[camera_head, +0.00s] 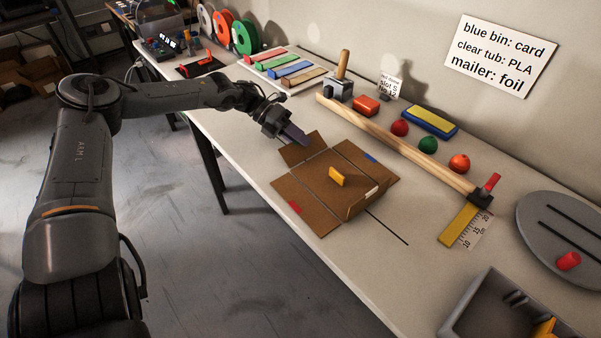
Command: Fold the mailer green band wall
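The mailer (300,191) is brown cardboard lying opened out on the white workbench. Red, blue and white marks show on its panels: red at the near left corner, blue at the far right, white at the right edge. I cannot make out a green band. A small yellow block (337,176) is on its middle. My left gripper (296,136) reaches in from the left, its tip at the mailer's far left flap (302,149). Whether it touches the flap or is open or shut is unclear. My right gripper is not in view.
A wooden bar (400,145) runs behind the mailer, ending at a yellow ruler (458,225). Red, green and orange balls sit beyond it. A grey turntable (570,235) and grey bin (500,300) stand at right. Bench left of the mailer is clear.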

